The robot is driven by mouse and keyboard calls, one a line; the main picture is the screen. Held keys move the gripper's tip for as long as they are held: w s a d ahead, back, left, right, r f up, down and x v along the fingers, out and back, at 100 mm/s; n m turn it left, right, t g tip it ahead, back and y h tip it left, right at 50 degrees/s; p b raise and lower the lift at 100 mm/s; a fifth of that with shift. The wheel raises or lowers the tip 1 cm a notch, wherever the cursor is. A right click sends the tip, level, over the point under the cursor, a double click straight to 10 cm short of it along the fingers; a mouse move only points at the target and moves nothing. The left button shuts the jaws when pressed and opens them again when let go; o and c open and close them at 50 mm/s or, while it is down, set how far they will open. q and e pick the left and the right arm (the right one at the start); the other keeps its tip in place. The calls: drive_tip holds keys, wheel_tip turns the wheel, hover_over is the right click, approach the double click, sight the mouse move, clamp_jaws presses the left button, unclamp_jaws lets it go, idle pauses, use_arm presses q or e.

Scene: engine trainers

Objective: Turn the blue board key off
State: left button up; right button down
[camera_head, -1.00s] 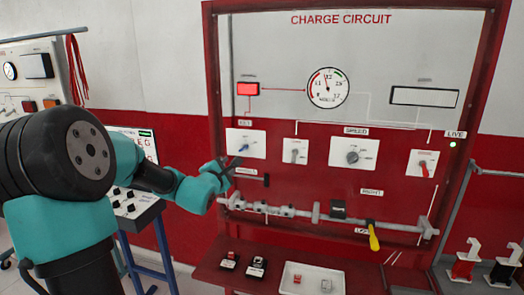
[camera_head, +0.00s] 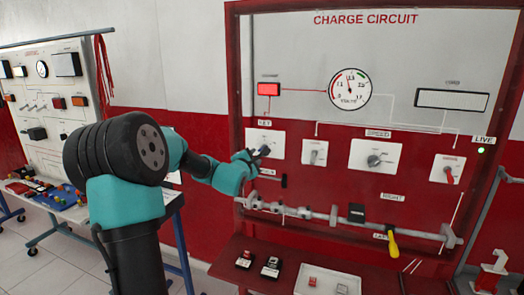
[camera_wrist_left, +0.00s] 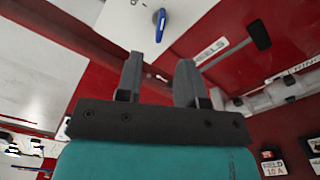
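The blue board key (camera_head: 264,150) is on a white plate under the KEY label, at the left of the red CHARGE CIRCUIT board. In the left wrist view the key (camera_wrist_left: 160,24) shows a blue-edged handle on a round grey base, past my fingertips. My left gripper (camera_head: 252,157) is just left of and below the key in the head view. In the wrist view my left gripper (camera_wrist_left: 158,68) has its two grey fingers apart with nothing between them. The key lies beyond them, apart from both. My right gripper is not in view.
To the right are a grey switch (camera_head: 315,152), a SPEED knob (camera_head: 374,160) and a red-handled switch (camera_head: 449,174). A metal rail (camera_head: 330,217) with a yellow-handled lever (camera_head: 393,243) runs below. A red indicator (camera_head: 269,89) is lit above the key.

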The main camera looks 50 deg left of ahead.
use_arm(q)
drive_tip(key=x, duration=0.9)
drive_tip(key=shift+w, duration=0.1)
drive_tip(key=shift+c, duration=0.5)
drive_tip(key=c, duration=0.5)
drive_tip(key=shift+c, duration=0.2)
drive_tip(key=shift+n, duration=0.4)
drive_tip(key=n, duration=1.1)
